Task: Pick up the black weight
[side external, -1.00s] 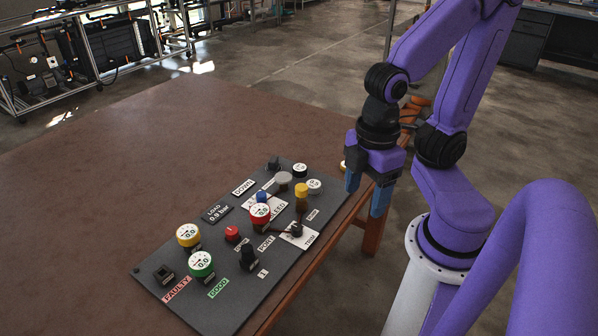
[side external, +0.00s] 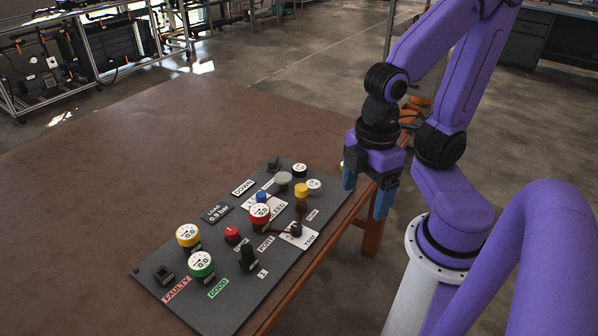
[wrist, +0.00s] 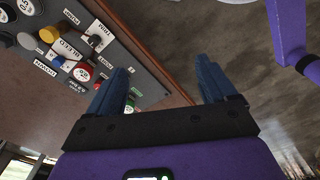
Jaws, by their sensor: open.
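My gripper (side external: 366,198) is open and empty, fingers pointing down, beyond the right edge of the brown table (side external: 120,150). It is to the right of the dark control panel (side external: 222,296). In the wrist view the gripper (wrist: 163,72) has nothing between its two blue fingers but floor and a strip of table edge. No plain black weight can be told for certain. A short black cylinder with a white round top (side external: 300,171) stands at the panel's far end. A taller black knob (side external: 248,260) stands near its middle.
The panel also carries a yellow gauge (side external: 188,238), a green gauge (side external: 201,266), a red gauge (side external: 260,214), a red knob (side external: 232,234) and a yellow-topped post (side external: 301,196). The table left of the panel is bare.

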